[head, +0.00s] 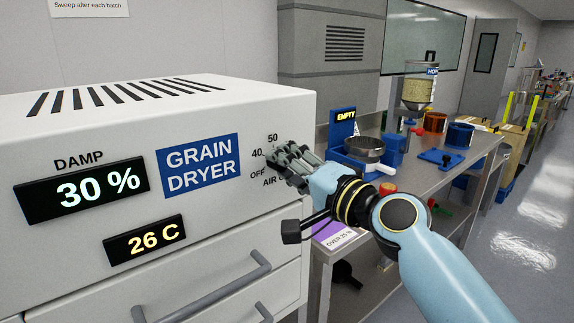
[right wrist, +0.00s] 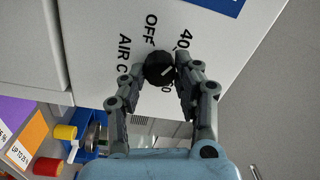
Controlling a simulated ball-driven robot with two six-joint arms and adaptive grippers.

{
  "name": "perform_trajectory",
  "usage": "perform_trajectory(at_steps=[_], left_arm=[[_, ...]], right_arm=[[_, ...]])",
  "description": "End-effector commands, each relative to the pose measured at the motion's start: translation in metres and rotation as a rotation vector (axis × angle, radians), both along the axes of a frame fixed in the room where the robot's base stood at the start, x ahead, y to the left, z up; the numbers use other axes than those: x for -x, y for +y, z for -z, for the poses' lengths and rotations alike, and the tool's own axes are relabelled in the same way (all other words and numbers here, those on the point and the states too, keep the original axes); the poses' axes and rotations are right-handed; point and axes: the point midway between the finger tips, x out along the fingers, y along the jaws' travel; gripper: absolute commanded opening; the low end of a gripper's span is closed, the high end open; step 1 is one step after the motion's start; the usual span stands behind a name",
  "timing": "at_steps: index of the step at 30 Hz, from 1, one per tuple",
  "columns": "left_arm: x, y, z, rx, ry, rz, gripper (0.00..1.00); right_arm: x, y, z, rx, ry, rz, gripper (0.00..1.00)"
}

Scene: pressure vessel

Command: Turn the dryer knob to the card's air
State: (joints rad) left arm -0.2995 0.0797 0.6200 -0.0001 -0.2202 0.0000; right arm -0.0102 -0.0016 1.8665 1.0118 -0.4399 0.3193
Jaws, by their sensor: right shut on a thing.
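The grain dryer (head: 200,240) is a white cabinet on the left of the head view. Its display reads 30 % damp and 26 C. In the right wrist view its round black knob (right wrist: 156,66) sits among the labels OFF, AIR, 40 and 50. A short white line shows on the right part of the knob's face; which label it points to is hard to tell. My right gripper (head: 277,158) is shut on the knob, one finger on each side, and hides it in the head view. A purple card (head: 338,236) reading "OVER 25 %" lies below my right wrist. My left gripper is out of view.
A steel bench (head: 405,185) right of the dryer carries a blue stand with a sieve-like pan (head: 364,149) and an EMPTY sign. An orange card (right wrist: 28,140) lies beside the purple one in the wrist view. Drawer handles (head: 205,290) stick out below.

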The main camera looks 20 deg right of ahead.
Motion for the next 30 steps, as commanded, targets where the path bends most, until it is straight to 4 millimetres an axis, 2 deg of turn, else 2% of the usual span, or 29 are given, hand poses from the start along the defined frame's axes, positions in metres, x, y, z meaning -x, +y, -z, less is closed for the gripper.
perform_trajectory(at_steps=[2, 3, 8, 16, 19, 23, 30], left_arm=[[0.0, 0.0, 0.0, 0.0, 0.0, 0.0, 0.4], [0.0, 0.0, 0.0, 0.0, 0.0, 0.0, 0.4], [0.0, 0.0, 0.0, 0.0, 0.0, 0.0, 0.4], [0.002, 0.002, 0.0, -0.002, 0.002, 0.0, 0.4], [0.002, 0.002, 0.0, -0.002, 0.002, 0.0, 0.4], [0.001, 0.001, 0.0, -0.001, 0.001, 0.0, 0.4], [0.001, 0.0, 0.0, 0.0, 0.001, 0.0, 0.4]], right_arm=[[0.0, 0.0, 0.001, 0.002, 0.001, 0.001, 0.0], [0.0, 0.0, 0.001, 0.002, 0.001, 0.001, 0.34], [0.0, 0.0, 0.001, 0.001, 0.001, 0.0, 0.54], [0.001, 0.0, 0.0, 0.002, 0.0, 0.0, 0.54], [0.007, -0.003, 0.001, 0.002, 0.0, 0.0, 0.54], [0.029, -0.011, 0.003, 0.006, 0.002, 0.0, 0.54], [0.079, -0.031, 0.005, 0.007, 0.003, -0.001, 0.54]])
